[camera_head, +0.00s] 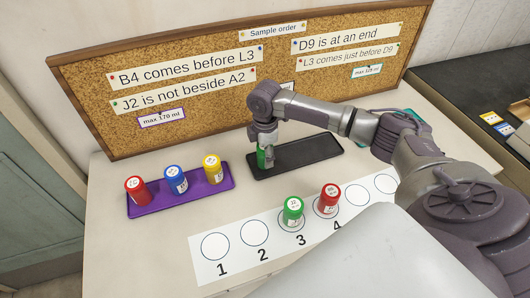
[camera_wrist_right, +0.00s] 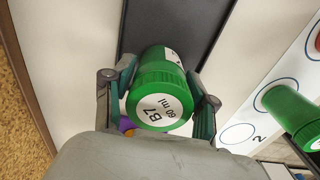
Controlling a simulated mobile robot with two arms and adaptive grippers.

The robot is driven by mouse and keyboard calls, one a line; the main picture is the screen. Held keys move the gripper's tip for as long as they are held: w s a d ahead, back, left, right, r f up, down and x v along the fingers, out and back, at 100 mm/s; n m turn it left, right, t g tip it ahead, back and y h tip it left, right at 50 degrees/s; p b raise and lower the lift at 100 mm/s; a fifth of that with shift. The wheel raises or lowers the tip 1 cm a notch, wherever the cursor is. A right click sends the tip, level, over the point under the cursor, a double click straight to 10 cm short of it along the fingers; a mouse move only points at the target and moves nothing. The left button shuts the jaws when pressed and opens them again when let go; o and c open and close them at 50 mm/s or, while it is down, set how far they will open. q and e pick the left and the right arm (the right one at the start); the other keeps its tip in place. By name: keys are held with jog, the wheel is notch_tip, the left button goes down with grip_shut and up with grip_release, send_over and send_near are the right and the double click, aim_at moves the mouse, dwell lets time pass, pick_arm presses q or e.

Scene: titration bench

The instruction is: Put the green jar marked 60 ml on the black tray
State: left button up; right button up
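The green jar marked B7, 60 ml (camera_wrist_right: 163,95) is between the fingers of my right gripper (camera_wrist_right: 163,100), which is shut on its sides. In the head view this jar (camera_head: 261,158) shows only partly behind my right gripper (camera_head: 265,148). It is upright at the left end of the black tray (camera_head: 310,151); I cannot tell whether its base touches the tray. The tray also shows behind the jar in the wrist view (camera_wrist_right: 178,22). The rest of the tray looks empty. My left gripper is not in view.
A purple tray (camera_head: 215,189) holds red, blue and yellow jars at left. In front, a white strip (camera_head: 207,270) with numbered circles carries another green jar (camera_head: 292,210) and a red jar (camera_head: 328,199). A cork board (camera_head: 80,100) stands behind.

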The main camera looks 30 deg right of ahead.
jog(key=shift+o, duration=1.1)
jog(key=shift+r, duration=0.1)
notch_tip(320, 180, up, 12)
jog(key=shift+r+b, duration=0.1)
jog(key=shift+b, duration=0.45)
